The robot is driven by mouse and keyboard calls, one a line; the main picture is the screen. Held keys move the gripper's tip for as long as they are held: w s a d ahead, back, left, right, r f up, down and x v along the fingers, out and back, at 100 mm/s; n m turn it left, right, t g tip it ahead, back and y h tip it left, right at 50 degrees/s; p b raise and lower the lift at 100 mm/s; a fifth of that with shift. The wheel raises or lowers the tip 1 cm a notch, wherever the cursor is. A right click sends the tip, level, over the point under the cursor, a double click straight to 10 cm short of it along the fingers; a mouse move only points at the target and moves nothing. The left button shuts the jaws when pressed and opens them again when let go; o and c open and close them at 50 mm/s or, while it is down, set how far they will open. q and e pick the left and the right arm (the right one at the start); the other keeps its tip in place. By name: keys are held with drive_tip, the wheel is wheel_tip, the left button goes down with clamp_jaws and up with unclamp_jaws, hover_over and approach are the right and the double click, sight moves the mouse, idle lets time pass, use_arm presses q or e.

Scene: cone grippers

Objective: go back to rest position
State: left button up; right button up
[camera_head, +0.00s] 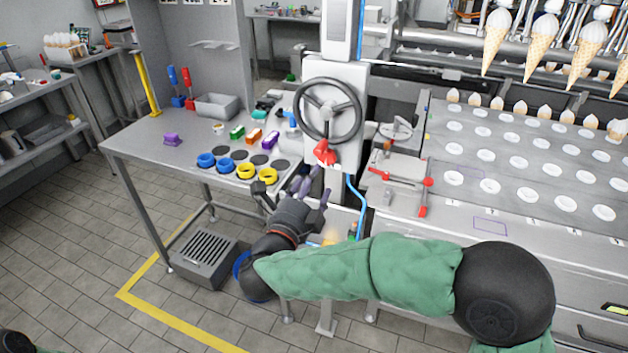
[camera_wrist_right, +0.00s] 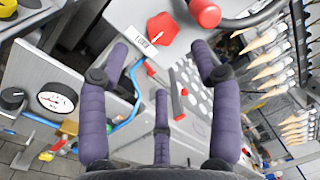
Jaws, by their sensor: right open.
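My right gripper (camera_head: 298,192) is open and empty in the head view, in front of the machine column and just right of the steel table's front corner. Its purple fingers (camera_wrist_right: 160,85) stand spread in the right wrist view, with nothing between them. My right arm in its green sleeve reaches across the lower part of the head view from the right. My left gripper is not in view; only a dark and green bit of my own body shows at the bottom left corner.
The steel table (camera_head: 135,148) bears blue and yellow rings (camera_head: 246,171), a grey bin (camera_head: 217,106) and small coloured blocks. A handwheel (camera_head: 327,110) and red knob (camera_head: 325,152) are close behind the gripper. A cone conveyor (camera_head: 480,180) lies right. Open tiled floor is at left.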

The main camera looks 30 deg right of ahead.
idle(0.4)
drive_tip(key=w+a+f+n+t+y+p, duration=0.2)
drive_tip(key=w+a+f+n+y, duration=0.2)
drive_tip(key=w+f+n+y, duration=0.4)
drive_tip(key=s+a+f+n+g+y+p, duration=0.1)
drive_tip(key=a+f+n+y, duration=0.1)
drive_tip(key=f+n, duration=0.5)
drive_tip(key=s+a+f+n+g+y+p, duration=0.1)
drive_tip(key=a+f+n+g+y, duration=0.15)
drive_tip(key=f, duration=0.95)
drive_tip(key=s+a+f+n+g+y+p, duration=0.1)
drive_tip(key=s+a+f+n+g+y, duration=0.15)
drive_tip(key=s+f, duration=0.4)
drive_tip(key=s+a+f+n+g+y+p, duration=0.1)
drive_tip(key=s+a+f+n+g, duration=0.2)
drive_tip(key=s+f, duration=0.35)
drive_tip(key=s+a+f+n+g+y, duration=0.1)
drive_tip(key=s+f+n+g, duration=0.1)
drive_tip(key=s, duration=0.4)
drive_tip(key=s+a+f+n+g+y+p, duration=0.1)
drive_tip(key=s+a+f+n+g, duration=0.1)
drive_tip(key=s+f, duration=0.2)
drive_tip(key=s, duration=0.2)
drive_tip(key=shift+s+f+g+y, duration=0.15)
drive_tip(key=shift+s+g+y, duration=0.15)
drive_tip(key=shift+g, duration=0.1)
